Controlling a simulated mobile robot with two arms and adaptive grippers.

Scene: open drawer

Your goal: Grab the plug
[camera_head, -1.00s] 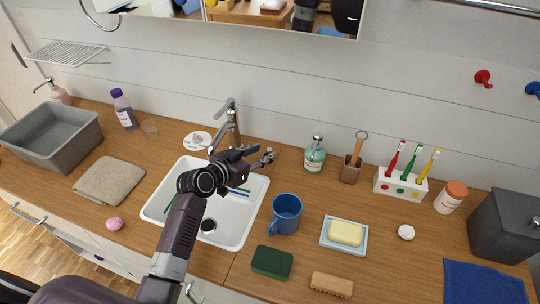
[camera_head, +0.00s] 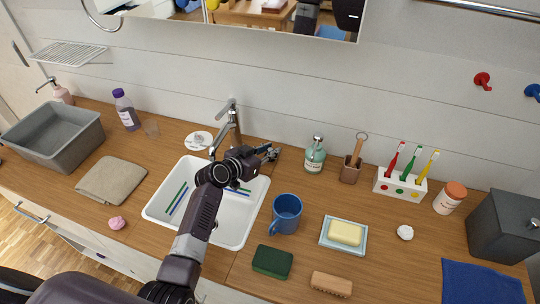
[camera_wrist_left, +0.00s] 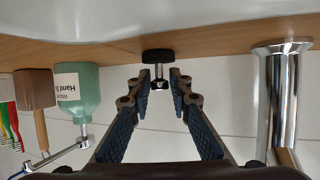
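The plug (camera_wrist_left: 158,56), a black disc with a short metal knob, shows in the left wrist view just beyond my left fingertips, at the wooden counter's edge in the picture. My left gripper (camera_wrist_left: 160,75) is open, its two fingers on either side of the knob with gaps between. I cannot tell whether the plug touches them. In the head view my left gripper (camera_head: 272,152) is over the counter just right of the tap, and the plug cannot be made out there. My right gripper is not in view.
The chrome tap (camera_head: 233,125) stands close left of my gripper, behind the white sink (camera_head: 240,222). A green soap bottle (camera_head: 315,157) stands close to its right. A blue mug (camera_head: 286,214) stands in front. Bare counter lies between mug and bottle.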

